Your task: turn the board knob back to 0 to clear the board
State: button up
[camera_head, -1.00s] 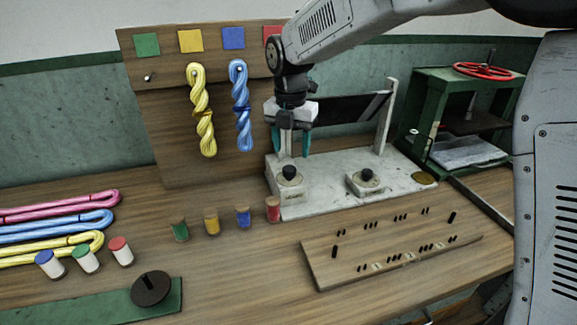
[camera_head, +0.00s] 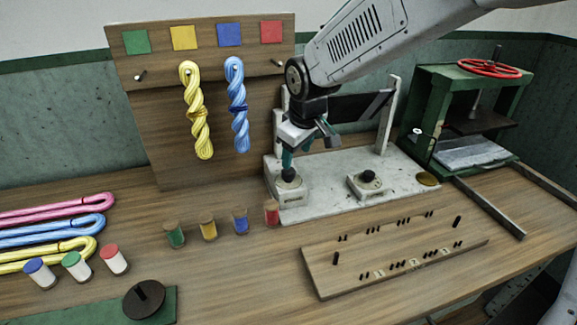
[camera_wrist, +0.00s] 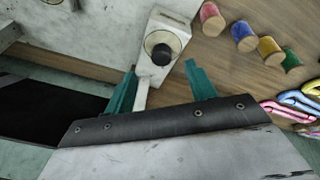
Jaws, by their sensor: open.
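A white stand (camera_head: 330,187) on the bench carries a dark tilted panel (camera_head: 350,108) and two black knobs. The left knob (camera_head: 288,175) sits on a small white block at the stand's front left. The right knob (camera_head: 367,176) sits on a similar block. My gripper (camera_head: 288,159) is above and just behind the left knob, with its teal fingers partly hidden. In the wrist view my gripper (camera_wrist: 161,88) is open and empty; a black knob (camera_wrist: 160,49) lies ahead, beyond the fingertips. I cannot read any knob marking, nor tell which is the board knob.
A wooden peg board (camera_head: 400,255) lies in front. A green press (camera_head: 465,110) stands to the right. Yellow (camera_head: 196,115) and blue (camera_head: 237,110) skeins hang behind. A dark round dial (camera_head: 144,299) is front left.

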aim_at(289, 170)
jog(key=w+f+m, duration=0.1)
jog(key=f+m, duration=0.1)
jog(key=w+a+f+m, duration=0.1)
jog(key=f+m, duration=0.1)
jog(key=f, duration=0.1)
jog(key=w+a+f+m, duration=0.1)
jog(key=f, duration=0.1)
jog(key=shift+w+f+m+t, duration=0.3)
jog(key=shift+w+m+t, duration=0.05)
jog(key=shift+m+t, duration=0.05)
jog(key=shift+d, duration=0.1)
jog(key=c, duration=1)
jog(key=shift+o, duration=0.2)
jog(key=shift+d, duration=0.15)
jog(key=shift+c, duration=0.2)
